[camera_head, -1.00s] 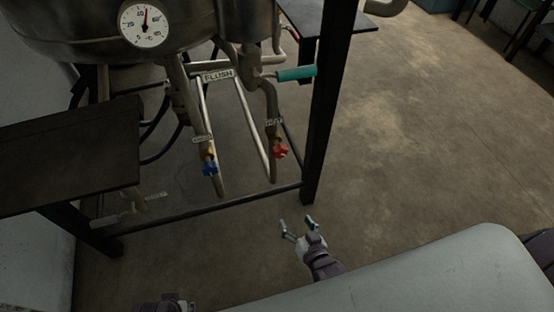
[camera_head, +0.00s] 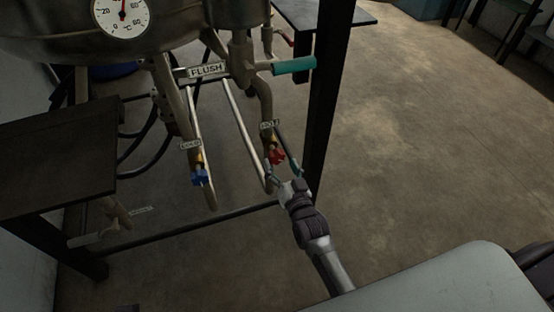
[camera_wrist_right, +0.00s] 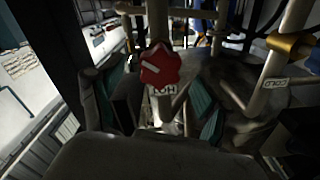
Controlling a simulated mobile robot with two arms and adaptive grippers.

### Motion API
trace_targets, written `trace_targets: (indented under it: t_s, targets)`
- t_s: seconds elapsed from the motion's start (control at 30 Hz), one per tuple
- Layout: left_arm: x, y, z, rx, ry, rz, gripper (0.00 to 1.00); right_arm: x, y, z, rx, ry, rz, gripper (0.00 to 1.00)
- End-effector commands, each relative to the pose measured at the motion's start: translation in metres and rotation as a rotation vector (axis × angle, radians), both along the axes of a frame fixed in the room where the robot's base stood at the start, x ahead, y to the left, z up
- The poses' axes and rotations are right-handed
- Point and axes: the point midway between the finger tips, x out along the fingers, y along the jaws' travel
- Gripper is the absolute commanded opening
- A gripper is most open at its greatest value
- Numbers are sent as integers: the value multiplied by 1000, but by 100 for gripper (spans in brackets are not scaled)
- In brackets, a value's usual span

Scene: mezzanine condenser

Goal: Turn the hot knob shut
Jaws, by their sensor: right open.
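The hot knob (camera_head: 277,157) is a red handwheel on the right-hand pipe, below a small white HOT label (camera_head: 268,125). In the right wrist view the red knob (camera_wrist_right: 160,65) faces the camera, with a pale mark on it. My right gripper (camera_head: 284,172) is open just below and in front of the knob. In the wrist view its teal-padded fingers stand apart on either side below the knob, with nothing held. I cannot tell if a finger touches the knob. My left gripper is not in view.
A blue knob (camera_head: 200,177) sits on the left pipe. Above are a FLUSH sign (camera_head: 207,70), a teal lever (camera_head: 294,65) and a tank gauge (camera_head: 122,14). A black post (camera_head: 328,90) stands close right of the hot knob. Open floor (camera_head: 430,150) lies to the right.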

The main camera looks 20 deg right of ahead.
Motion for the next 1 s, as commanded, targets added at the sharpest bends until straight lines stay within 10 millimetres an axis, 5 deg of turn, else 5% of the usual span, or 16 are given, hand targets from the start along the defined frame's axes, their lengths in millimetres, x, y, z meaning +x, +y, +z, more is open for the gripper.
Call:
trace_targets:
  t_s: [0.2,0.57,0.93,1.0]
  targets:
    - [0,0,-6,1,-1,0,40,26,1,-1,0,-1,0,77]
    - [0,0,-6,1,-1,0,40,32,1,0,0,1,0,77]
    - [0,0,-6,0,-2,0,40,31,1,0,-1,1,0,19]
    - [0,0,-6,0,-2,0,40,31,1,0,0,1,0,17]
